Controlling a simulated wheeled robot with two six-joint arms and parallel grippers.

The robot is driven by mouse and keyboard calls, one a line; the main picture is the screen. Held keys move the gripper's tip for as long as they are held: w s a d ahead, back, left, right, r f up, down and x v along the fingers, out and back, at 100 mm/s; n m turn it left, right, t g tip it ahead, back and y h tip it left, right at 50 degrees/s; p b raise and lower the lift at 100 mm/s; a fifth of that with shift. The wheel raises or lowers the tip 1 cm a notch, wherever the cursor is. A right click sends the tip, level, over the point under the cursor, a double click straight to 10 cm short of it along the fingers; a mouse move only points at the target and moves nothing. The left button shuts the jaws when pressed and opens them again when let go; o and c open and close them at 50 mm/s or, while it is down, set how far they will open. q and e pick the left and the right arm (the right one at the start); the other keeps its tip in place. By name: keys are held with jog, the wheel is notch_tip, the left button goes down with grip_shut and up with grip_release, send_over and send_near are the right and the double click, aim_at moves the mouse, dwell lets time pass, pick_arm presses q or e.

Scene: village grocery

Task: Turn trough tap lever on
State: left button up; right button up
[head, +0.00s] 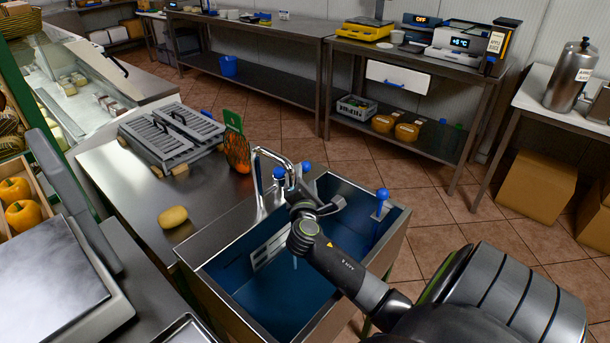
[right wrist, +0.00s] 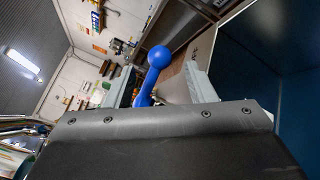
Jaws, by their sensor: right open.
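The trough (head: 225,237) is a steel basin with a blue inside, in the middle of the head view. Its curved metal tap (head: 258,165) rises at the back left. Blue ball knobs show beside the tap, one at its spout (head: 279,173) and one just right of it (head: 306,166). My right gripper (head: 296,192) is over the trough, close to these knobs. In the right wrist view a blue lever with a ball end (right wrist: 157,62) stands between the open fingers, with no clear grip on it. Which head-view knob this is, I cannot tell. My left gripper is out of view.
Another blue-topped fitting (head: 382,195) stands at the trough's right side. Left of the trough, the steel counter (head: 130,190) holds a yellow potato-like item (head: 173,217), grey racks (head: 172,135) and an orange-green item (head: 236,150). Tiled floor (head: 440,215) is open to the right.

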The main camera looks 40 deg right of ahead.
jog(key=v, duration=0.9)
jog(key=shift+s+a+b, duration=0.2)
jog(key=shift+b, duration=0.15)
jog(key=shift+c, duration=0.4)
